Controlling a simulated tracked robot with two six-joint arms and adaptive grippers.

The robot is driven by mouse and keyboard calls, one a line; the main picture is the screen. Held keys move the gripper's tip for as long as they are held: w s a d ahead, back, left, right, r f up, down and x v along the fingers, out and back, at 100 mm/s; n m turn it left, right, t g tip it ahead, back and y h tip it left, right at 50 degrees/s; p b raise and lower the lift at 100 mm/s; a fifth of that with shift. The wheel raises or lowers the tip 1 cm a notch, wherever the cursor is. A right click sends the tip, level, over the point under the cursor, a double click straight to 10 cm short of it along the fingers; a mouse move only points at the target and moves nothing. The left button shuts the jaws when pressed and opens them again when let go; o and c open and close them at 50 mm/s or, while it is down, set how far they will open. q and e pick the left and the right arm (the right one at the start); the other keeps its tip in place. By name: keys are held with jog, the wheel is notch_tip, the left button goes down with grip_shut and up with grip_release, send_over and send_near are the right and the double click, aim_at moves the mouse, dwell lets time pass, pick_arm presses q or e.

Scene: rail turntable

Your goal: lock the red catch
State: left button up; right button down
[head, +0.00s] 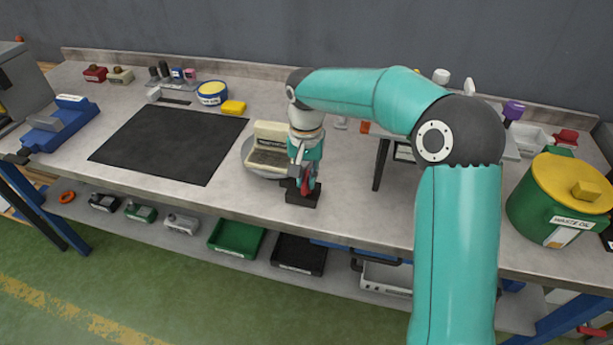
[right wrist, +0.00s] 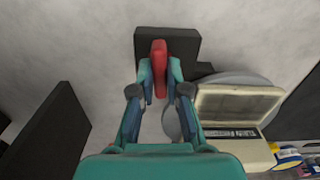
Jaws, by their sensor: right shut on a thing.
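The red catch (head: 305,187) stands on a small black block (head: 296,198) near the front edge of the bench. My right gripper (right wrist: 160,82) is shut on the red catch, with one finger on each side of it. In the head view, my right gripper (head: 303,172) reaches down from above and partly hides the catch. The grey round turntable (head: 247,157) is just left of the block and carries a cream box-like piece (head: 271,134). Whether the catch is locked cannot be told. My left gripper is out of view.
A black mat (head: 165,145) lies left of the turntable. A yellow sponge-like block (head: 233,107) and a round tub (head: 212,93) are behind it. A green waste oil bin (head: 545,205) with yellow lid stands at the right. A lower shelf holds several trays.

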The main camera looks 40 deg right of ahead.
aim_at(306, 178)
jog(key=shift+r, duration=0.1)
jog(key=shift+w, duration=0.1)
dwell(0.4)
jog(key=c, duration=1.2)
grip_release()
jog(key=shift+o, duration=0.2)
notch_tip(306, 178, up, 12)
